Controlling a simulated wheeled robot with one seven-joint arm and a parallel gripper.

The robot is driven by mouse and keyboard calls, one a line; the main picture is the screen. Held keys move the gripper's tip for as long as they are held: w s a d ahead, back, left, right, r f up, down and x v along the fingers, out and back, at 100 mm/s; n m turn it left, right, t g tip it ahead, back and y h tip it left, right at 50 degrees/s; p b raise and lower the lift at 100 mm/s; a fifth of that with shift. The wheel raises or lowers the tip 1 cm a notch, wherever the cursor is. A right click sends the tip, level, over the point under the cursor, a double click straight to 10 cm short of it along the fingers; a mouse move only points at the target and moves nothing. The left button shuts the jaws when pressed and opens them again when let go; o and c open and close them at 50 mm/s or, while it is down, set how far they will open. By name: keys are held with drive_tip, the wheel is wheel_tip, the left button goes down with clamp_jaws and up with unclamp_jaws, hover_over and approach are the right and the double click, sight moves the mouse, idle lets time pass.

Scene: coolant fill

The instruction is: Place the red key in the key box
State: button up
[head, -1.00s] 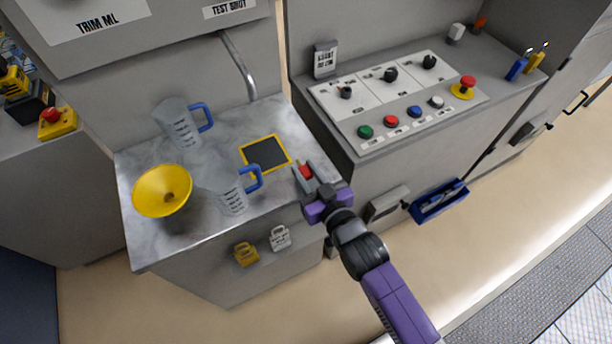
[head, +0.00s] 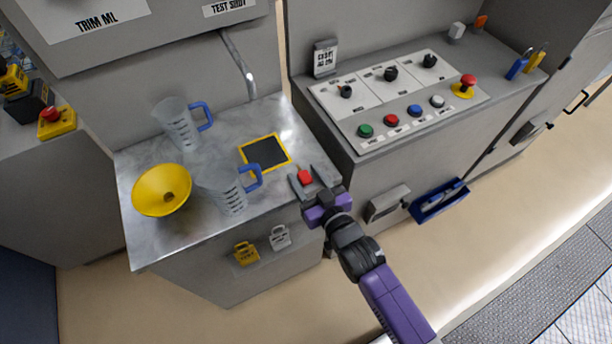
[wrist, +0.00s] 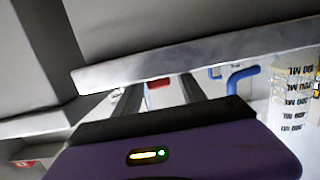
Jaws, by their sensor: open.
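The red key (head: 305,177) is a small red piece at the front right edge of the metal counter. My gripper (head: 303,173) is open, with its fingers spread on either side of the key. Whether either finger touches it, I cannot tell. In the wrist view, a bit of red (wrist: 158,85) shows between the fingers, partly hidden by the pale counter edge. An open blue box (head: 440,202) hangs on the cabinet front at the right. It may be the key box, but no label on it is readable.
Two clear jugs with blue handles (head: 232,190) (head: 182,124), a yellow funnel (head: 162,190) and a yellow-framed dark pad (head: 265,152) stand on the counter. A grey box (head: 388,204) sits beside the blue one. A button panel (head: 400,100) is behind.

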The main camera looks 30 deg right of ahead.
drive_tip(key=shift+r, duration=0.15)
drive_tip(key=s+r+b, duration=0.1)
drive_tip(key=s, duration=1.1)
drive_tip(key=shift+r, duration=0.4)
drive_tip(key=s+r, duration=0.3)
drive_tip(key=s, duration=1)
drive_tip(key=shift+s+g, duration=0.3)
drive_tip(key=shift+g, duration=0.1)
drive_tip(key=shift+o, duration=0.5)
drive_tip(key=s+r, duration=0.7)
drive_tip(key=s, duration=0.2)
drive_tip(key=shift+r+g, duration=0.3)
drive_tip(key=shift+r, duration=0.05)
